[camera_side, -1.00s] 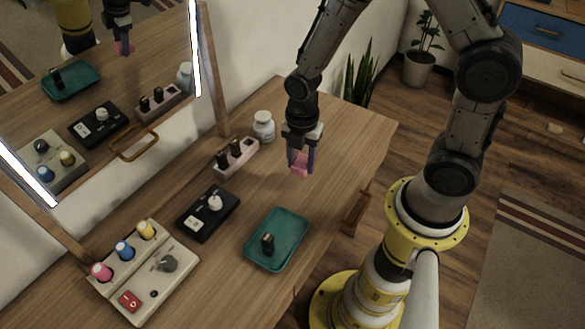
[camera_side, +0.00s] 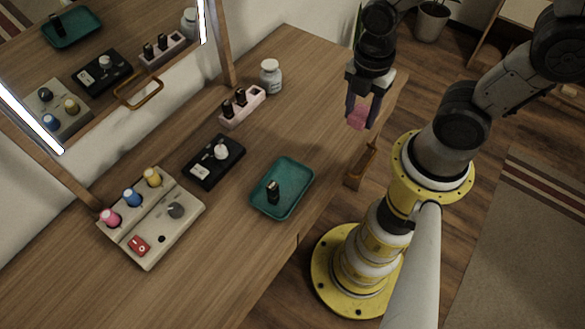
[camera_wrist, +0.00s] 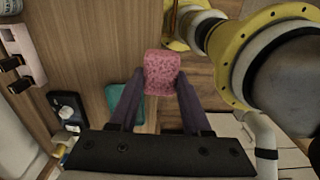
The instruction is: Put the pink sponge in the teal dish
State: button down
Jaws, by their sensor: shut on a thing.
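The pink sponge (camera_side: 358,116) is held between the fingers of my gripper (camera_side: 360,106), which is shut on it. It hangs in the air over the table's right edge in the side view. In the wrist view the speckled sponge (camera_wrist: 161,73) sits between the tips of my gripper (camera_wrist: 160,88). The teal dish (camera_side: 301,190) lies on the table, lower left of my gripper in the side view. A small dark bottle stands inside the dish (camera_side: 273,192). Part of the dish (camera_wrist: 118,97) shows in the wrist view, partly hidden behind a finger.
A white jar (camera_side: 270,77), a pink holder with dark bottles (camera_side: 241,107), a black box with a white knob (camera_side: 214,161) and a beige panel with coloured knobs (camera_side: 152,222) stand left of the dish. A mirror is behind them. The table between jar and dish is clear.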

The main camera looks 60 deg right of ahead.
jog(key=s+a, duration=0.3)
jog(key=a, duration=0.2)
send_over(289, 179)
jog(key=shift+n, duration=0.4)
jog(key=f, duration=0.8)
jog(key=shift+s+f, duration=0.2)
jog(key=shift+f, duration=0.2)
jog(key=shift+w+f, duration=0.15)
jog(key=shift+f, duration=1.55)
jog(key=shift+f, duration=0.15)
jog(key=shift+c, duration=1.8)
grip_release()
